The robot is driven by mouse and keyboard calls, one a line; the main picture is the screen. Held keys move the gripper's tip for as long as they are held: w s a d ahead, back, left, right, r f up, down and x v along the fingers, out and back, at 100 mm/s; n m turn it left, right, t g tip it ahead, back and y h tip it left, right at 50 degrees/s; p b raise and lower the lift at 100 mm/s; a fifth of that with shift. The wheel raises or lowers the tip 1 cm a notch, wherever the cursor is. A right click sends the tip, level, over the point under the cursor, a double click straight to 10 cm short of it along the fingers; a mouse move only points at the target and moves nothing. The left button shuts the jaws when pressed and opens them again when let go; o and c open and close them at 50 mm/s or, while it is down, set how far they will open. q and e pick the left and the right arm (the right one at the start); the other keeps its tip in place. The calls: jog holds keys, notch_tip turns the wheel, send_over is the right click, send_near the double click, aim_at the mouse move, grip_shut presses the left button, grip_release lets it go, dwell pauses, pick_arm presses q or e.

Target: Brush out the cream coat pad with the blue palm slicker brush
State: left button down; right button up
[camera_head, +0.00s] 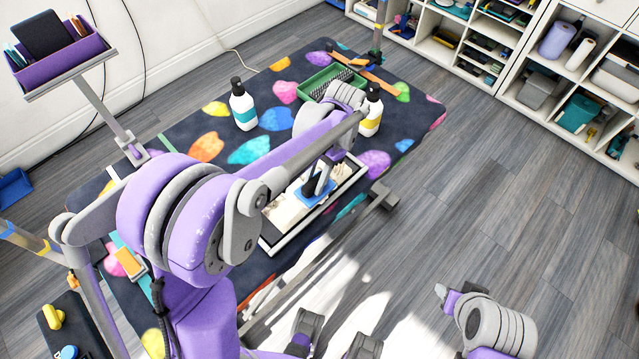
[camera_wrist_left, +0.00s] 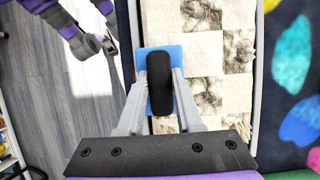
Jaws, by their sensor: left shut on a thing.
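The cream coat pad (camera_head: 284,213) lies in a white-and-black framed tray on the patterned table, partly hidden behind my left arm. In the left wrist view the pad (camera_wrist_left: 198,50) shows cream patches and grey-brown matted patches. My left gripper (camera_head: 318,183) is shut on the black handle of the blue palm slicker brush (camera_head: 310,196). In the left wrist view the blue brush (camera_wrist_left: 145,53) lies over the pad's left part, its bristles hidden; I cannot tell whether they touch. My right gripper (camera_head: 447,297) is away from the table at lower right, its jaw opening unclear.
Two pump bottles, one teal-labelled (camera_head: 243,105) and one yellow-labelled (camera_head: 371,112), stand behind the tray. A green bin (camera_head: 318,83) sits at the back. A purple caddy (camera_head: 62,52) is raised at upper left. An orange-and-white tool (camera_head: 130,262) lies front left.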

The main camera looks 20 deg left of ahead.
pick_arm(q)
jog(key=a, duration=0.2)
jog(key=w+a, duration=0.1)
jog(key=a, duration=0.1)
jog(key=w+a, duration=0.1)
jog(key=a, duration=0.1)
jog(key=shift+w, duration=0.25)
jog(key=shift+a, duration=0.1)
jog(key=w+a, duration=0.1)
jog(key=a, duration=0.1)
jog(key=w+a, duration=0.1)
jog(key=a, duration=0.2)
jog(key=w+a, duration=0.1)
jog(key=a, duration=0.1)
jog(key=shift+a, duration=0.25)
jog(key=w+d, duration=0.1)
jog(key=w, duration=0.1)
jog(key=w+p, duration=0.1)
jog(key=w, duration=0.1)
jog(key=w+d, duration=0.1)
jog(key=w, duration=0.1)
jog(key=shift+w+d, duration=0.1)
jog(key=shift+d, duration=0.2)
jog(key=shift+f, duration=0.1)
